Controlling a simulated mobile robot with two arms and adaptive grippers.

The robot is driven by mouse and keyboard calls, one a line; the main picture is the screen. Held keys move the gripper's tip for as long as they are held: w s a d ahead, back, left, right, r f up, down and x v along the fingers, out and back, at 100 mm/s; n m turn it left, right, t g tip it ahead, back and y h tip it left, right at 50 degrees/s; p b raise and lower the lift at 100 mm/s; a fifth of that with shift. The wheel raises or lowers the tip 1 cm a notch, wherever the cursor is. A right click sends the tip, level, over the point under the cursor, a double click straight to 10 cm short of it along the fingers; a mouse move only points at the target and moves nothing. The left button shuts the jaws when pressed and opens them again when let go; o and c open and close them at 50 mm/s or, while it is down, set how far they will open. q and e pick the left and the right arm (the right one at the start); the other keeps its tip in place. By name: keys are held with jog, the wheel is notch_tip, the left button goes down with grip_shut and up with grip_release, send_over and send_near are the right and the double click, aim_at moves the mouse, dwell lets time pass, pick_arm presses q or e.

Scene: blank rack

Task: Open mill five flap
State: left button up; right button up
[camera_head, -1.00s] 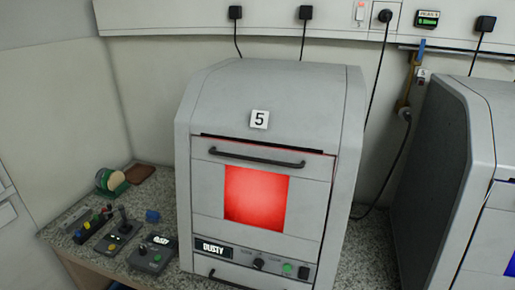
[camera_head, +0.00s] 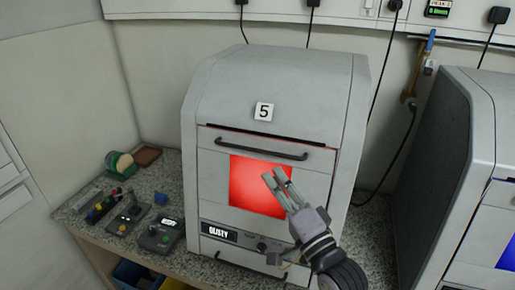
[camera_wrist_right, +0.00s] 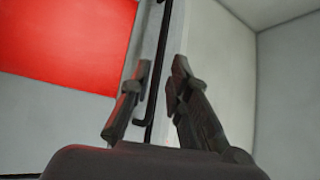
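Mill five (camera_head: 270,85) is a pale grey machine with a "5" label (camera_head: 264,111) in the middle of the head view. Its front flap (camera_head: 212,165) looks shut and has a red window (camera_head: 245,187) and a dark horizontal handle (camera_head: 262,148) along its top. My right gripper (camera_head: 275,174) is in front of the window, its tips a little below the handle in the picture. In the right wrist view the gripper (camera_wrist_right: 160,80) has its fingers apart, with the dark handle (camera_wrist_right: 164,50) showing between them. No grip on it shows. My left gripper is not in view.
Another grey mill (camera_head: 455,150) with a blue window stands at the right. Small control boxes (camera_head: 158,236) and a round green-and-cream item (camera_head: 120,164) lie on the speckled counter (camera_head: 172,185) at the left. Cables hang behind the mills.

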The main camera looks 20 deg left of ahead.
jog(key=p+x, duration=0.2)
jog(key=x, duration=0.7)
jog(key=shift+d, duration=0.1)
jog(key=shift+c, duration=0.2)
jog(key=shift+f, duration=0.1)
grip_shut()
